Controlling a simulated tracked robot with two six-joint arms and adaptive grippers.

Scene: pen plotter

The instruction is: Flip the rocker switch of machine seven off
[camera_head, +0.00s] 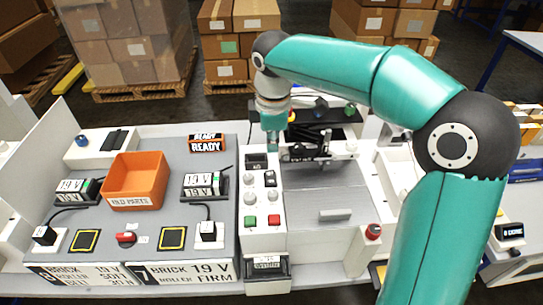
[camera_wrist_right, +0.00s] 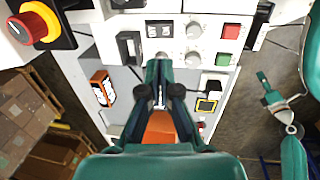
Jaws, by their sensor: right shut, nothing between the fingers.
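A white control panel (camera_head: 262,238) stands in the middle of the head view. A small black rocker switch in a light frame (camera_head: 270,178) sits in its upper right part; it also shows at the top of the right wrist view (camera_wrist_right: 160,29). I cannot tell which way it is tipped. My right gripper (camera_head: 272,152) points down over the far end of the panel. In the wrist view its fingertips (camera_wrist_right: 161,60) are together and empty, just below the switch in the picture. Contact cannot be told.
Round knobs (camera_head: 249,198), a green button (camera_head: 250,219) and a red button (camera_head: 274,219) sit close to the switch. An orange bin (camera_head: 135,178) stands on the grey board at left. A red emergency knob on yellow (camera_wrist_right: 32,24) shows in the wrist view.

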